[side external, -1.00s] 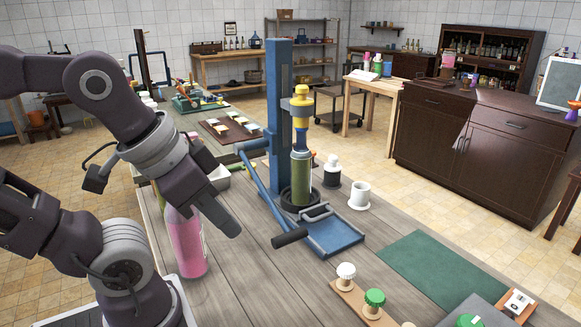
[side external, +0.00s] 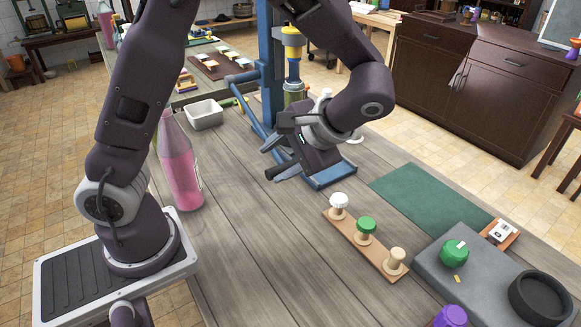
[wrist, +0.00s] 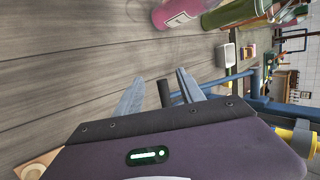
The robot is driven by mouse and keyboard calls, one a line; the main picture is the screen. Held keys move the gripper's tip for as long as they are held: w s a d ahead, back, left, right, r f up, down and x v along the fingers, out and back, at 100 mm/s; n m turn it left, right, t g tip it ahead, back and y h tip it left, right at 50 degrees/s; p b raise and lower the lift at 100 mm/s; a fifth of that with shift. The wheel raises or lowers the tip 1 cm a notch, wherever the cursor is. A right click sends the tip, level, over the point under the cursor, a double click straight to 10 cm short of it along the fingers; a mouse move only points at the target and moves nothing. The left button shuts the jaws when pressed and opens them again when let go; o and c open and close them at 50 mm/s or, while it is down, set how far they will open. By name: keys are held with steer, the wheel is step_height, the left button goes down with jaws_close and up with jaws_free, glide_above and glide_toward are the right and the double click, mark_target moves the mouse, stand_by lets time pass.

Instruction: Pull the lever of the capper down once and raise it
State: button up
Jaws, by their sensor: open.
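My gripper (side external: 276,160) is open at this handle, partly hiding the bottle and base (side external: 330,177). In the wrist view the two grey fingers (wrist: 158,82) are apart, with the dark handle (wrist: 164,93) showing between them. Whether either finger touches it, I cannot tell.
A pink bottle (side external: 180,165) stands left of the lever, near a white tray (side external: 204,114). A wooden strip (side external: 340,226) with knobbed stoppers and a green mat (side external: 430,205) lie to the right. The table front of the handle is clear.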

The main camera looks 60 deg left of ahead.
steer(key=w+f+t+y, duration=0.1)
steer(key=w+f+y, duration=0.1)
steer(key=f+y, duration=0.1)
steer(key=w+d+f+t+y, duration=0.1)
steer(key=w+f+y, duration=0.1)
steer(key=f+y, duration=0.1)
steer(key=w+f+m+y, duration=0.1)
steer(key=w+f+y, duration=0.1)
steer(key=f, duration=0.1)
steer(key=shift+w+d+t+y, duration=0.2)
steer(key=shift+w+t+y, duration=0.1)
steer(key=shift+t+y, duration=0.1)
steer(key=a, duration=0.4)
steer(key=a+f, duration=0.1)
steer(key=a, duration=0.2)
jaws_close()
stand_by(0.4)
